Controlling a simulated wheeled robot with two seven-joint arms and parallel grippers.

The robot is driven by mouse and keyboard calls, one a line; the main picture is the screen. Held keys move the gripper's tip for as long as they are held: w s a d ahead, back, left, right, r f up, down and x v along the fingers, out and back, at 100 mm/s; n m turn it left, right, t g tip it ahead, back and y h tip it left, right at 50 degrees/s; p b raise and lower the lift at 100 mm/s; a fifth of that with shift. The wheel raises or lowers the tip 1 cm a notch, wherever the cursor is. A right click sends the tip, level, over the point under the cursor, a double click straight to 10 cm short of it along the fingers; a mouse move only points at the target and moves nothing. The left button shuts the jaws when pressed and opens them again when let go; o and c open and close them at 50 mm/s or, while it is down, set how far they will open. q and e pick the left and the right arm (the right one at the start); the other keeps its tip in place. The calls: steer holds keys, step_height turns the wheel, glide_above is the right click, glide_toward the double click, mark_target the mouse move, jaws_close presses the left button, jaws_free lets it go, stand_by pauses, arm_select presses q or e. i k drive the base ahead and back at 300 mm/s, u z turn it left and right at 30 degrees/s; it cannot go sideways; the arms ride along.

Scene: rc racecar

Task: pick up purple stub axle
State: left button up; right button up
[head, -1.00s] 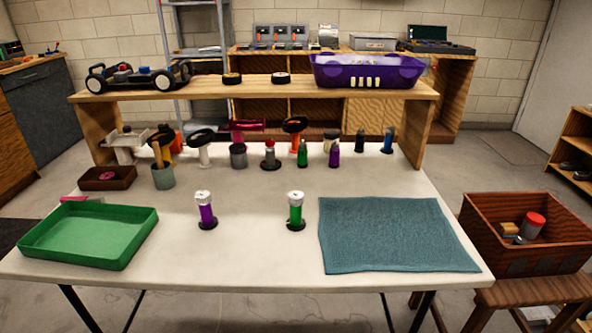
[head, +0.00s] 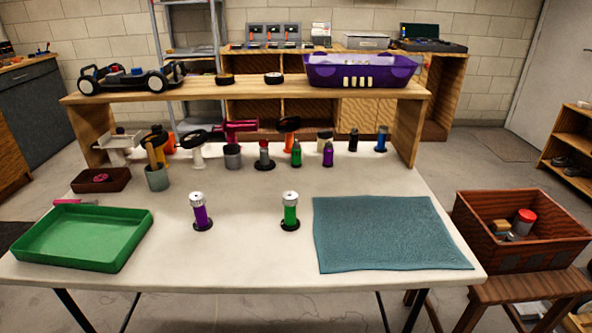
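A purple stub axle with a silver top (head: 201,214) stands upright on a round black base on the white table, left of centre. A green one of the same shape (head: 290,212) stands upright to its right. A smaller purple bottle-like item (head: 328,154) stands farther back, below the wooden shelf. Neither of my grippers shows in the head view.
A green tray (head: 136,222) lies at the left of the table, a blue-grey mat (head: 432,256) at the right. A cup (head: 157,180), a brown box (head: 82,182) and several small items line the back under the shelf (head: 200,90). The front middle is clear.

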mark_target(202, 223)
steer(key=z, duration=0.75)
steer(key=i, duration=0.2)
steer(key=u, duration=1.5)
